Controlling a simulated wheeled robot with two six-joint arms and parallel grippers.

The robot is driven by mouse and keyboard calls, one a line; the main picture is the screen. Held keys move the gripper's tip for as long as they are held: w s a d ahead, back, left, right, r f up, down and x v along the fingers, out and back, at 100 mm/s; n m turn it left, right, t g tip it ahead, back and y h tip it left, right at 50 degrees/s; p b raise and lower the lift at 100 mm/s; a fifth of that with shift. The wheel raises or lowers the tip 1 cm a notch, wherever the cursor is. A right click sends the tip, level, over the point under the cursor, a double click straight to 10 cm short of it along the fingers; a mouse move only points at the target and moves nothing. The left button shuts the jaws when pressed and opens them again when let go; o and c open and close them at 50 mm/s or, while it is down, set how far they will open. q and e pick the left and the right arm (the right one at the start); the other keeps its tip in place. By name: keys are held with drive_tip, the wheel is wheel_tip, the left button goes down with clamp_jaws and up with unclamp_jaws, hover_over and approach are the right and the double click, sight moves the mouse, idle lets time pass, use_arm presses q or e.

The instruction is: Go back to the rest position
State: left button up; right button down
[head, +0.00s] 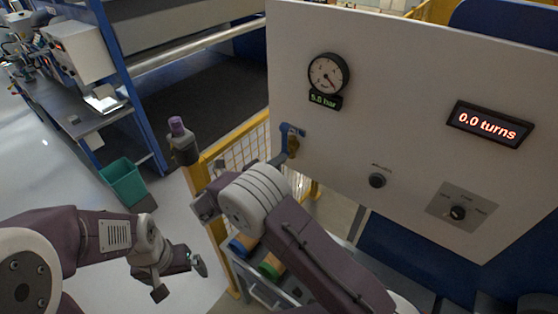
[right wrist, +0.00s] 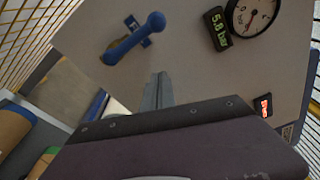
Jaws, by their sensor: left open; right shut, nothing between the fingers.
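My left gripper (head: 180,278) is at the lower left in the head view, open and empty, over the pale floor. My right arm reaches up from the bottom of the head view toward the white panel (head: 400,100). My right gripper (right wrist: 158,92) shows in the right wrist view, shut with nothing between its fingers. It points toward the panel, just below a blue lever handle (right wrist: 134,40), apart from it in the picture. The lever (head: 291,131) also shows in the head view. My right wrist hides most of that gripper there.
The panel carries a round gauge (head: 328,74), a lit display reading 0.0 turns (head: 490,123), a black knob (head: 377,180) and a selector switch (head: 458,212). A yellow fence (head: 240,140) stands beside my right arm. Colored rollers (head: 270,268) lie below it. A green bin (head: 124,182) stands left.

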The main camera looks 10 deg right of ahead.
drive_tip(key=d+m+g+h+b, duration=0.1)
drive_tip(key=d+m+g+b, duration=0.4)
drive_tip(key=d, duration=0.4)
drive_tip(key=s+d+f+m+g+y+b, duration=0.4)
drive_tip(key=s+d+f, duration=0.3)
drive_tip(key=s+d, duration=0.4)
drive_tip(key=s+a+f+m+g+y+b, duration=0.3)
drive_tip(key=s+f+m+y+b, duration=0.15)
drive_tip(key=s+f+m, duration=0.65)
use_arm(q)
wheel_tip(320, 180, down, 13)
drive_tip(key=shift+w+a+f, duration=0.2)
drive_tip(key=shift+a, duration=0.05)
use_arm(e)
drive_tip(key=a+f+m+t+y, duration=0.1)
drive_tip(key=a+f+m+y, duration=0.1)
drive_tip(key=a+m, duration=0.3)
drive_tip(key=s+a+f+m+t+y, duration=0.1)
drive_tip(key=a+m+y, duration=0.4)
drive_tip(key=m, duration=0.9)
wheel_tip(320, 180, down, 2)
drive_tip(key=shift+s+a+f+t, duration=0.15)
drive_tip(key=shift+s+a+t, duration=0.1)
drive_tip(key=shift+a+t, duration=0.5)
